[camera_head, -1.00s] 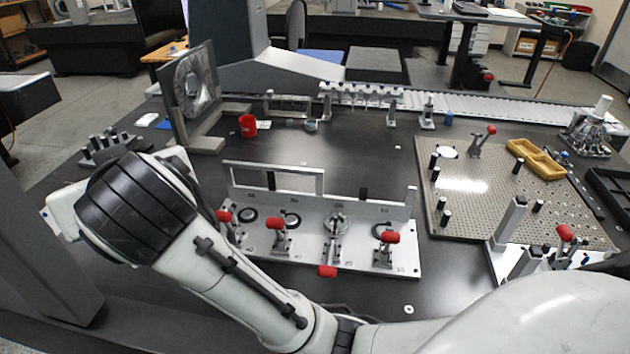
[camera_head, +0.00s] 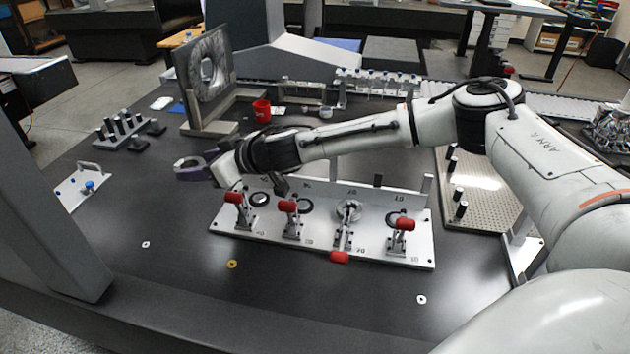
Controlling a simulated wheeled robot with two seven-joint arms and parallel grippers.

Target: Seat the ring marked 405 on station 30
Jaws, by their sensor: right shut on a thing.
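My right gripper (camera_head: 184,168) is at the end of the arm reaching in from the right, left of the station fixture and above the table. It is shut on a small, pale, ring-like thing; I cannot read any mark on it. The white fixture plate (camera_head: 222,221) carries a row of stations with red-handled clamps. Station 30 (camera_head: 305,205), second from the left, shows a dark round seat behind its clamp (camera_head: 288,207). Station 20 has a silvery round part (camera_head: 348,210). My left gripper is not in view.
A framed round part (camera_head: 207,70) and red cup (camera_head: 261,110) stand behind. A yellow washer (camera_head: 232,264) lies in front. The front table is mostly clear.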

